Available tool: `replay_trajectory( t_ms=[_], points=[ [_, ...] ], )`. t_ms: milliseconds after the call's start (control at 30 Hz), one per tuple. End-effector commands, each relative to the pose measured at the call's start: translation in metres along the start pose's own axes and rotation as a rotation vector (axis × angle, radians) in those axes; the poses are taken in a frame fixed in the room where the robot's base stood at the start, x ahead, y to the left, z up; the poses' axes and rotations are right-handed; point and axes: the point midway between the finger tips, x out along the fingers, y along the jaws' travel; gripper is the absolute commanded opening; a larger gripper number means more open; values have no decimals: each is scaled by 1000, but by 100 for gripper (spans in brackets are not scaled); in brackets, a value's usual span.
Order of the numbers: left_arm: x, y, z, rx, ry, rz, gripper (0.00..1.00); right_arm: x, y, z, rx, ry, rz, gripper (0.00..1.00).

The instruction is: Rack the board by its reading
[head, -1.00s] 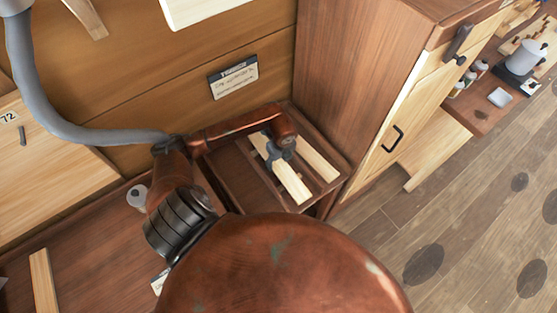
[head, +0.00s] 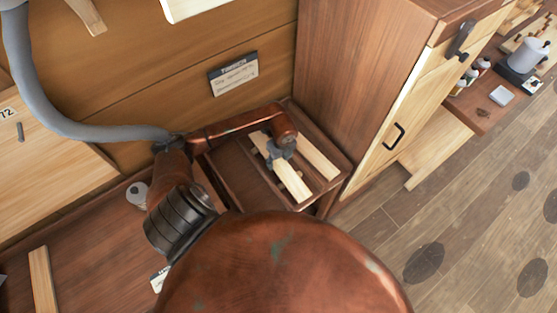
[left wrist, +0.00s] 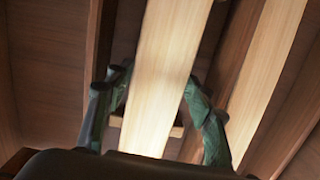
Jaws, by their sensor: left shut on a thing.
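A pale board (head: 294,181) lies lengthwise at the wooden rack (head: 257,179), in the corner beside the tall cabinet. My left gripper (head: 279,150) is over this board and shut on it. In the left wrist view the board (left wrist: 165,75) runs between the two green fingers of the gripper (left wrist: 157,110). A second pale board (head: 318,158) lies in the rack to the right, roughly parallel and apart from the held one. It also shows in the left wrist view (left wrist: 268,65). Whether the held board rests on the rack's floor cannot be told. My right gripper is not in view.
A label card (head: 234,74) is on the back wall above the rack; its writing is too small to read. The tall cabinet (head: 345,85) stands close on the rack's right. Another pale board (head: 43,280) lies on the bench at lower left, near a small white-grey container (head: 137,194).

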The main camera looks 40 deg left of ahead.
Motion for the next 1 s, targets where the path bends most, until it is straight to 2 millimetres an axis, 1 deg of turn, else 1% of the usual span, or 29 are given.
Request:
replay_trajectory(
  t_ms=[33, 300, 567, 633, 767, 1000],
  points=[
    [0, 0, 0, 0, 0, -1, 51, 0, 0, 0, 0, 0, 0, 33],
    [0, 0, 0, 0, 0, 0, 69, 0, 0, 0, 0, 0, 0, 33],
    [0, 0, 0, 0, 0, 1, 69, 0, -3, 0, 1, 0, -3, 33],
    [-3, 0, 0, 0, -1, 0, 69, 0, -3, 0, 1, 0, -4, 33],
    [-19, -1, 1, -1, -1, -3, 69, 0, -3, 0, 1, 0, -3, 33],
    [-69, -1, 1, 2, -3, -4, 69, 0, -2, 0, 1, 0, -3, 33]
  ],
)
